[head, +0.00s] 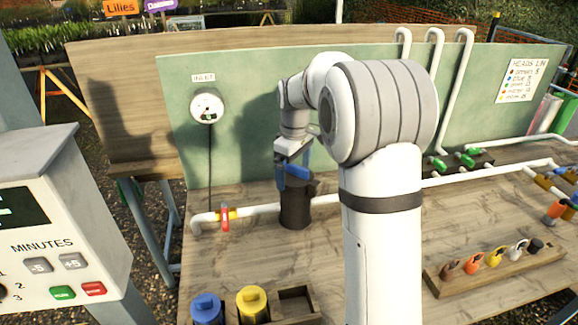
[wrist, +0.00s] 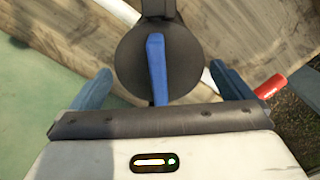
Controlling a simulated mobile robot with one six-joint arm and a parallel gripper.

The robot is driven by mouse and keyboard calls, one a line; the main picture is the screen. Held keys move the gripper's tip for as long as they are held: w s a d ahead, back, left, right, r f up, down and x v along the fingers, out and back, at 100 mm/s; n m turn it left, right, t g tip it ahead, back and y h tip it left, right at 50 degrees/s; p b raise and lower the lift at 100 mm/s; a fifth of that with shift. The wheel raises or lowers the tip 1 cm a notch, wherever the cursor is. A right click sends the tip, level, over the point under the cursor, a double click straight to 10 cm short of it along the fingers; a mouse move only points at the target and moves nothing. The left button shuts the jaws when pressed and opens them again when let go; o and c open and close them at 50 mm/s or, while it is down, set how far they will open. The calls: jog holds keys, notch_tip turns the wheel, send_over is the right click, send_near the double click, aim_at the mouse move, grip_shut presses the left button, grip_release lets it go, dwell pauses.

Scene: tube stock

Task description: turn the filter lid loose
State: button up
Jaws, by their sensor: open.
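The filter (head: 296,212) is a dark upright cylinder on the wooden bench, in the pipe line below the green panel. Its round dark lid (wrist: 130,68) fills the upper middle of the wrist view, with a raised blue bar (wrist: 156,62) across it. My gripper (head: 292,174) is over the filter's top, pointing down. In the wrist view my gripper (wrist: 161,71) is open, with one blue finger on each side of the lid and the bar between them. I see no finger touching the lid; the height gap is hard to tell.
A white pipe (head: 262,210) with a red-handled valve (head: 225,217) runs left of the filter. An inlet gauge (head: 207,107) hangs on the panel. Blue (head: 206,308) and yellow (head: 253,303) canisters stand in front. A wooden rack (head: 440,285) of coloured heads lies right.

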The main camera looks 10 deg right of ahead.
jog(key=shift+c, duration=0.2)
jog(key=c, duration=0.8)
jog(key=n, duration=0.3)
jog(key=shift+s+r+n+p, duration=0.1)
jog(key=shift+n+p, duration=0.3)
jog(key=shift+n, duration=0.5)
jog(key=n, duration=0.3)
jog(key=shift+a+p, duration=0.1)
jog(key=shift+p, duration=0.2)
jog(key=o, duration=0.8)
jog(key=shift+o, duration=0.2)
